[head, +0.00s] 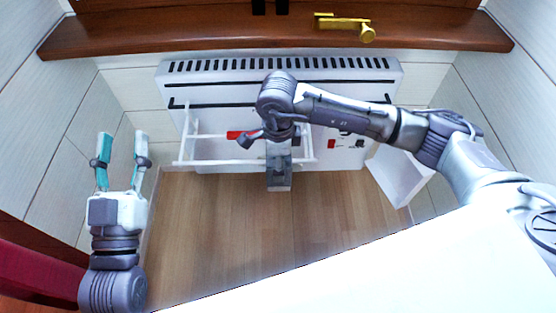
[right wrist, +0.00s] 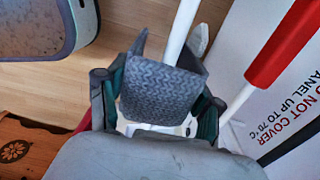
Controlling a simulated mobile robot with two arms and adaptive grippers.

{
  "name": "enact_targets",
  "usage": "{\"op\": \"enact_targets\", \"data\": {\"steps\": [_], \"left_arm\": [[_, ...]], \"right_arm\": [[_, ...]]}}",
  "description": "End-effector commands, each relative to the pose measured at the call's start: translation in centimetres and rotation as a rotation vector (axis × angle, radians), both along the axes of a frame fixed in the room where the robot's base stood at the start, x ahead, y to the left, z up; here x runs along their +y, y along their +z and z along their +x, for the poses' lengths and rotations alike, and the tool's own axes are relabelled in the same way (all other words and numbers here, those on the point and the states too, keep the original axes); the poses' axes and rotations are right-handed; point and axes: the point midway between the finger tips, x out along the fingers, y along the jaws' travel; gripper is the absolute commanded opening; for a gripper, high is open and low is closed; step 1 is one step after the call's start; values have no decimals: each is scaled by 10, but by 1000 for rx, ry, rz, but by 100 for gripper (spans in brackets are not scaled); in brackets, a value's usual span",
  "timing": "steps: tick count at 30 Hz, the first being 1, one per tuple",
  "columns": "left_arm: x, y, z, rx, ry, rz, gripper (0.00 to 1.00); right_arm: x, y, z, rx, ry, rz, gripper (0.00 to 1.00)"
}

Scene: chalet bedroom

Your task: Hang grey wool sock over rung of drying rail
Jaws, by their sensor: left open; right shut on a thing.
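The grey wool sock (right wrist: 160,92), with a woven zigzag pattern, is between the fingers of my right gripper (head: 279,152), which is shut on it. In the head view the grey sock (head: 279,181) shows below the wrist. The white drying rail (head: 210,162) stands out in front of the heater; my right gripper is at its middle, hiding part of it. In the right wrist view a white rung (right wrist: 181,30) runs close behind the sock; I cannot tell whether they touch. My left gripper (head: 122,142) is open and empty at the left, away from the rail.
A white heater panel (head: 220,85) with dark slots stands at the wall, with a "do not cover" notice (right wrist: 290,95). A red sleeve (right wrist: 283,42) sits on a bar. A wooden sill (head: 200,35) with a brass handle (head: 350,24) is above. A white box (head: 398,178) is right. The floor (head: 210,235) is clear.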

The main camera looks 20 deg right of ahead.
Motion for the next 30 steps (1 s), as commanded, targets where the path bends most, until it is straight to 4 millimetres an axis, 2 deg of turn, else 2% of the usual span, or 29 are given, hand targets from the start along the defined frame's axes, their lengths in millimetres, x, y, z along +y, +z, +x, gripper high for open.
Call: {"op": "enact_targets", "data": {"steps": [1,6,15,19,23,30], "left_arm": [[0,0,0,0,0,0,50],[0,0,0,1,0,0,50],[0,0,0,3,1,0,50],[0,0,0,2,1,0,50],[0,0,0,2,1,0,50],[0,0,0,2,0,1,50]], "right_arm": [[0,0,0,0,0,0,67],[0,0,0,0,0,0,95],[0,0,0,0,0,0,95],[0,7,1,-2,0,0,95],[0,28,2,-4,0,1,95],[0,80,2,-5,1,2,95]]}}
